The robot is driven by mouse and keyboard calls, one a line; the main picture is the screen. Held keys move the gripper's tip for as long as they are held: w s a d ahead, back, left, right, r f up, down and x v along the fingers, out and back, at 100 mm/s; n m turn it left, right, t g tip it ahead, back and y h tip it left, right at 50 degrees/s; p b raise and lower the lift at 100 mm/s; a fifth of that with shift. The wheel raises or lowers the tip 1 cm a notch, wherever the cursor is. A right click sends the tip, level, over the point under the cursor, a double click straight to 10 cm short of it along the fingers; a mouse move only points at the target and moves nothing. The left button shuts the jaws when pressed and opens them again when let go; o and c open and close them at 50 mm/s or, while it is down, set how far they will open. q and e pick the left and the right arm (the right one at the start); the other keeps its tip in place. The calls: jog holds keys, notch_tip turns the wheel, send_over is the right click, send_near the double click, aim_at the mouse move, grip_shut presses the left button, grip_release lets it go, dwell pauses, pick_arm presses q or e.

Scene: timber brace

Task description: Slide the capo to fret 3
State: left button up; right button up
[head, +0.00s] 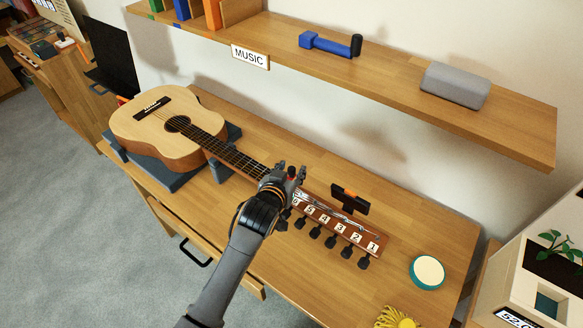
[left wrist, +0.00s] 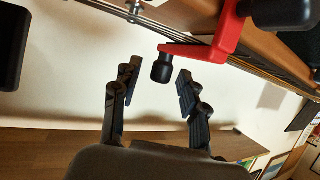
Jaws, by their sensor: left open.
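The acoustic guitar (head: 205,125) lies on the wooden table with its body at left and its headstock at right. The headstock (head: 345,228) carries numbered labels and several dark tuning pegs. The capo is red with black ends and sits on the neck; it shows large in the left wrist view (left wrist: 226,38), and only a small red bit shows in the head view. My left gripper (head: 286,172) is at the neck near the headstock. In the left wrist view its fingers are apart, with the capo's black knob (left wrist: 162,68) near the gap between their tips. My right gripper is out of view.
A dark cradle (head: 170,175) supports the guitar body. A small dark stand (head: 350,200) is behind the headstock. A teal-rimmed round dish (head: 427,272) and a yellow fringed item (head: 396,318) lie at right. A wooden shelf (head: 390,80) runs above the table.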

pick_arm(q)
jog(key=shift+w+d+f, duration=0.15)
jog(key=shift+w+f, duration=0.05)
jog(key=shift+w, duration=0.25)
grip_shut()
jog(key=w+a, duration=0.5)
jog(key=a, duration=0.3)
jog(key=shift+w+p, duration=0.3)
jog(key=shift+w, duration=0.05)
